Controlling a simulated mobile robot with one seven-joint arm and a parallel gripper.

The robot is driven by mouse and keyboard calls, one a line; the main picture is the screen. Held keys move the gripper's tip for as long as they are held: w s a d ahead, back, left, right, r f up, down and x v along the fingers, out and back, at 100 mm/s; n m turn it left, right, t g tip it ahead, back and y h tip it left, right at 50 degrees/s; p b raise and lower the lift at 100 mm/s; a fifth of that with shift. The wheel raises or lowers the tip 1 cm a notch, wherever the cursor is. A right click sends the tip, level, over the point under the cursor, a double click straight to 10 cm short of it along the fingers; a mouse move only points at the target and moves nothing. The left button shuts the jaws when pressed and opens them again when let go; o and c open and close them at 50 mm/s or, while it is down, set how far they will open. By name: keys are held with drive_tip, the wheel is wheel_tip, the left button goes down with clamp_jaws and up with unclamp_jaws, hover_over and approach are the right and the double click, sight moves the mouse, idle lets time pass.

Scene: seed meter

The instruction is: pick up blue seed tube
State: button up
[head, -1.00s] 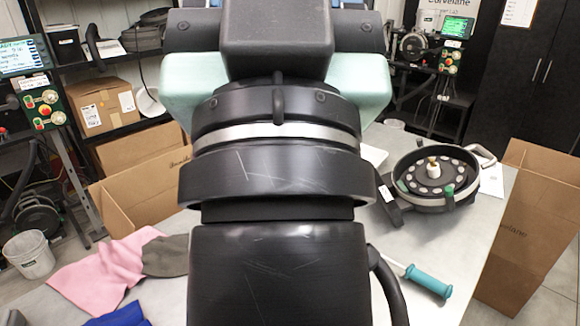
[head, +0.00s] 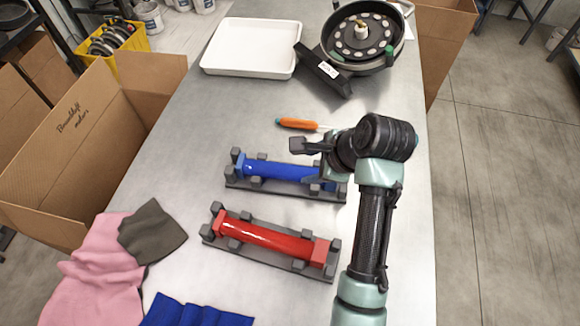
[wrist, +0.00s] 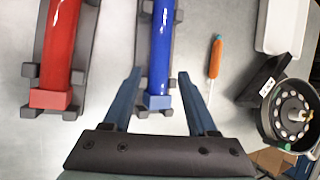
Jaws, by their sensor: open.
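The blue seed tube (head: 275,171) lies level in a dark grey cradle (head: 234,183) on the metal table in the head view. Its blue end block shows in the wrist view, with the tube (wrist: 161,35) running away from it. My gripper (head: 312,160) is open and empty at the tube's right end and hides part of that end in the head view. In the wrist view its two fingers (wrist: 159,76) spread to either side of the tube's end. I cannot tell the height of the fingers above the tube.
A red tube (head: 258,236) lies in a similar cradle nearer me. An orange-handled tool (head: 297,123) lies just beyond the blue tube. A white tray (head: 252,47) and a round seed meter (head: 362,40) stand farther back. Pink cloth (head: 95,275) lies front left.

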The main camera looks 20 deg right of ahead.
sight(293, 171)
drive_tip(key=x, duration=1.1)
drive_tip(key=shift+w+a+f, duration=0.1)
drive_tip(key=shift+w+f, duration=0.05)
drive_tip(key=shift+f, duration=0.05)
clamp_jaws()
